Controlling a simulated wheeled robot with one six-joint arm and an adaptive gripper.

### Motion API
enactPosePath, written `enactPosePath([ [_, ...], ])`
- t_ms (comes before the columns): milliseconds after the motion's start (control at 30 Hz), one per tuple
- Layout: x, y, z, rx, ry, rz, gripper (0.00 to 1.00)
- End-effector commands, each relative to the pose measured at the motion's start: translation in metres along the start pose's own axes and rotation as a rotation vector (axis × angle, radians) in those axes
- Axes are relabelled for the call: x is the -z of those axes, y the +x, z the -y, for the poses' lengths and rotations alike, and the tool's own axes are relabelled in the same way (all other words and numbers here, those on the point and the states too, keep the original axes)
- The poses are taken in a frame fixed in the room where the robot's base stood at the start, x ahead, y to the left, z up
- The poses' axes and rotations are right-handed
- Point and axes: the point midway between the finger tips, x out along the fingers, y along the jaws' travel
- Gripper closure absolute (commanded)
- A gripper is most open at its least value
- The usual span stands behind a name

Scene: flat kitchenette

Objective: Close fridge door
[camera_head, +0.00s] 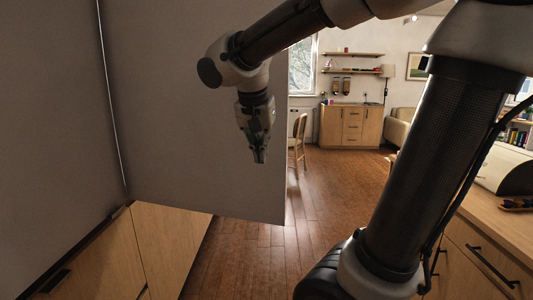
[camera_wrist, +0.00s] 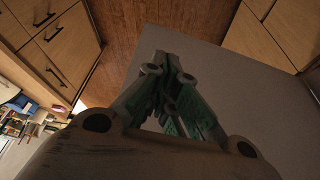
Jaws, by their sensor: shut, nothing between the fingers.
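The fridge door (camera_head: 190,130) is a large plain grey panel in the head view. It stands open, swung out from the grey fridge side (camera_head: 50,130) at the left, with a thin bright line along the seam between them. My gripper (camera_head: 260,160) hangs in front of the door, near its free right edge, fingers pointing down. Its fingers are shut and empty. In the wrist view my gripper (camera_wrist: 168,65) shows green-grey fingers together over a grey panel (camera_wrist: 240,90), which looks like the door. I cannot tell whether they touch it.
Wooden cabinet fronts (camera_head: 105,255) lie below the door at left. A wooden counter with drawers (camera_head: 480,255) runs along the right. The wooden floor (camera_head: 320,200) between is clear. A chair (camera_head: 299,138) and a sideboard (camera_head: 350,126) stand farther back.

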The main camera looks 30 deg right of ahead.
Motion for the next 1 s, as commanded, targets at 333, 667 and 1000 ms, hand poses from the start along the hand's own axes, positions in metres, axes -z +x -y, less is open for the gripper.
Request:
enactPosePath([
  [333, 0.03, 0.035, 0.0, -0.001, 0.002, 0.0, 1.0],
  [667, 0.037, 0.038, 0.0, 0.001, -0.001, 0.0, 1.0],
  [1000, 0.04, 0.039, -0.001, 0.004, -0.01, 0.0, 1.0],
])
